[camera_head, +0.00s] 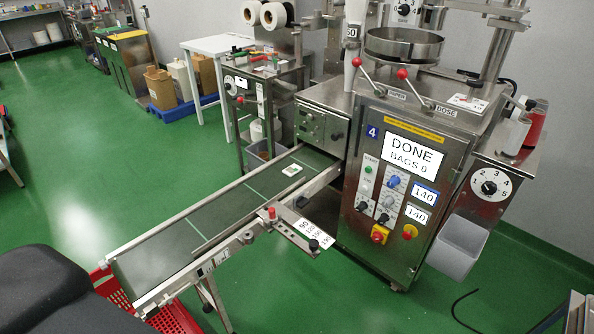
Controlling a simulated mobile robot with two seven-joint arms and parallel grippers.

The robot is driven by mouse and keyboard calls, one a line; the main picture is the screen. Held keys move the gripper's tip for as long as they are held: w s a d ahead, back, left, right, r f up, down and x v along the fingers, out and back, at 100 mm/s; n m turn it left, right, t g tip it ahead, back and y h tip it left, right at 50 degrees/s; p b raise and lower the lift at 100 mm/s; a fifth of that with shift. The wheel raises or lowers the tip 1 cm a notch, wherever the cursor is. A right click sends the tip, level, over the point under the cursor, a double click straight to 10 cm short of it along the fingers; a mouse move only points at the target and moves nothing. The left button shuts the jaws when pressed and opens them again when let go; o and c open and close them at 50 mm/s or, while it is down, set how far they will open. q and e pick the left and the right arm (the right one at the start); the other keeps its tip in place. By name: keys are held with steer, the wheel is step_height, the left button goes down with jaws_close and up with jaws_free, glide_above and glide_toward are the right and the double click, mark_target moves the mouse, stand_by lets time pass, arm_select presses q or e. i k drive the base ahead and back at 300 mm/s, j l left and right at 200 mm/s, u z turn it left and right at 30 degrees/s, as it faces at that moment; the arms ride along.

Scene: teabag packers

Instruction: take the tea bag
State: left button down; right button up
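A small white tea bag (292,170) lies flat on the dark conveyor belt (235,204), near the belt's upper end by the packing machine (401,150). Nothing touches it. Neither of my grippers shows in the head view, so I cannot see where they are relative to the tea bag.
A red basket (176,318) stands under the belt's lower end. A side rail with a numbered plate (316,233) sticks out from the belt's near side. The machine's screen reads "DONE, BAGS 0". A grey bin (458,252) hangs on its right. Green floor lies open at left.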

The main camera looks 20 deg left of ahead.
mark_target(292, 170)
steer(key=i+j+u, duration=0.1)
steer(key=i+u, duration=0.2)
steer(key=i, duration=0.25)
steer(key=i+u, duration=0.3)
steer(key=i, duration=0.3)
